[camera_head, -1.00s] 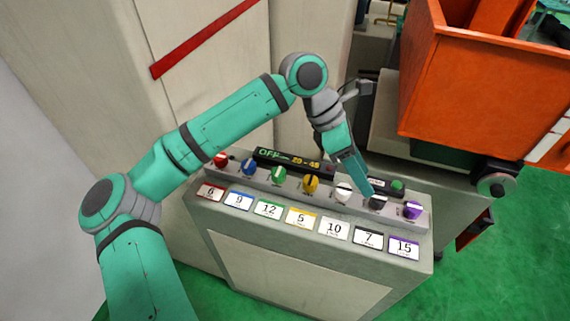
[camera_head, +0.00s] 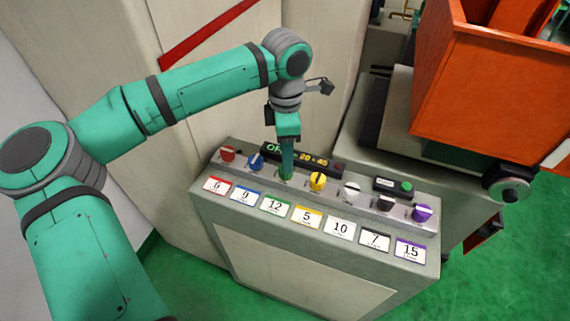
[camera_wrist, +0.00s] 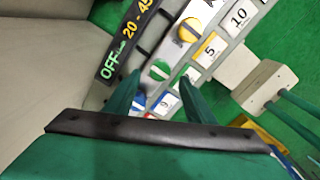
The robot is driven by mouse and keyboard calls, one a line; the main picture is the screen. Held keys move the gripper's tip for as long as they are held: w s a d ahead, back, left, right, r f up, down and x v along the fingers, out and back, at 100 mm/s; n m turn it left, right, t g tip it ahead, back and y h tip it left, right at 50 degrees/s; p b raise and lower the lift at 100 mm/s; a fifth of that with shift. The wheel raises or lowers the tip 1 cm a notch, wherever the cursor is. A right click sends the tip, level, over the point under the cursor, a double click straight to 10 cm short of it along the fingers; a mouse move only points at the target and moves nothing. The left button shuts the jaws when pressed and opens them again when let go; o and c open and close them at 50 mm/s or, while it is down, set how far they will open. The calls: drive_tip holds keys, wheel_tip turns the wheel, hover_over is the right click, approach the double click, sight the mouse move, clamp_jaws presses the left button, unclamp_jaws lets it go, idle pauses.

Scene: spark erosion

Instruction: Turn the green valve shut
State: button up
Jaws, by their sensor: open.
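The green valve (camera_wrist: 159,70) is a round green knob with a pale bar across it, on the sloped top of the grey console (camera_head: 330,265). In the wrist view it lies between my two green fingers, near their tips. My gripper (camera_head: 287,172) is open and points down over the knob in the head view, hiding most of it. I cannot tell whether the fingers touch it. The label with 12 (camera_head: 275,206) sits below the knob. A dark strip (camera_wrist: 125,42) reading OFF and 20-45 lies behind it.
Close neighbours are the blue knob (camera_head: 255,161) and the yellow knob (camera_head: 318,181). Red (camera_head: 228,154), white (camera_head: 351,192), black (camera_head: 385,203) and purple (camera_head: 422,212) knobs share the row. A small box with a green button (camera_head: 407,187) stands behind. An orange bin (camera_head: 490,90) is at right.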

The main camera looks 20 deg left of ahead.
drive_tip(key=shift+f, duration=2.5)
drive_tip(key=c, duration=1.1)
